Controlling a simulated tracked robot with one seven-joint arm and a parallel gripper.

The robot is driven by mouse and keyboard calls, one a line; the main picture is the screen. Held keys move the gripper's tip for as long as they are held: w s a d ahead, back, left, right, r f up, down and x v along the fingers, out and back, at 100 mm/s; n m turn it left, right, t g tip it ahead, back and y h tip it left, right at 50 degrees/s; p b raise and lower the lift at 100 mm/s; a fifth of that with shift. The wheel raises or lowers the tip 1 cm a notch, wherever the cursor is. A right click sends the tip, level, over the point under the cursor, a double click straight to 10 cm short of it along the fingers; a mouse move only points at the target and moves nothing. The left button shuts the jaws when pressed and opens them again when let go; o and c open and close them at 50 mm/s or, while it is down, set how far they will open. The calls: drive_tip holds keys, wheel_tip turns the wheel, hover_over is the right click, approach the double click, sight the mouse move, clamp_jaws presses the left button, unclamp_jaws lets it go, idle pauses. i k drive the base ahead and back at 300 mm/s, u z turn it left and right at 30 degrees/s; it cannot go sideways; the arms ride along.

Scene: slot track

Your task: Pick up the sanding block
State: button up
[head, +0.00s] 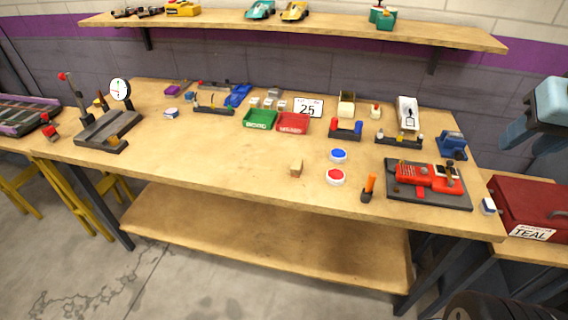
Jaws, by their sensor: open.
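A small tan block (296,168), which looks like the sanding block, sits on the workbench (220,165) near its front edge, left of the middle of the picture's right half.
Green (260,119) and red (292,123) trays lie behind the block. A gauge stand (107,130) is at left. Bare bench surrounds the block. A shelf (300,27) hangs above.

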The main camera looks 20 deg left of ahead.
sight(296, 167)
drive_tip(key=u, duration=1.2)
drive_tip(key=i, duration=0.4)
drive_tip(key=z, duration=2.15)
